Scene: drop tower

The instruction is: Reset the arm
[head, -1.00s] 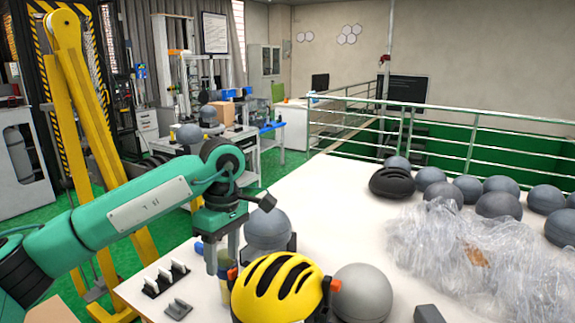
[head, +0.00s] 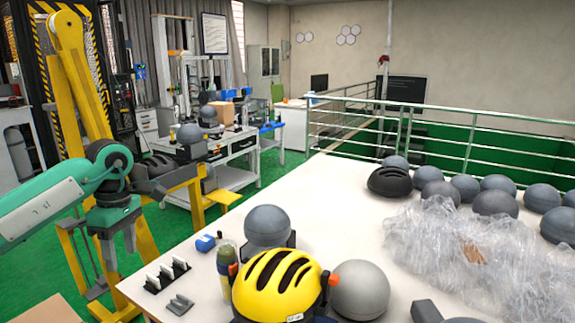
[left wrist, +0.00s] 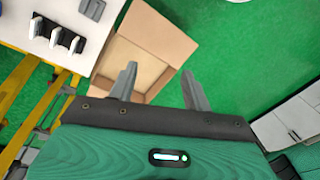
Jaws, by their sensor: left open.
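My left gripper (head: 118,254) hangs at the left of the head view, pointing down, beside the yellow tower frame and left of the white table's edge. Its two fingers are apart and nothing is between them. In the left wrist view the gripper (left wrist: 158,88) also shows open and empty, above the green floor and an open cardboard box (left wrist: 145,50). My right gripper does not show in either view.
The white table (head: 330,205) holds a yellow helmet (head: 275,285), grey headforms (head: 360,290), a small rack (head: 167,275) and crumpled clear plastic (head: 470,255). The yellow tower frame (head: 75,85) stands close to my left arm. A steel railing (head: 450,135) runs behind the table.

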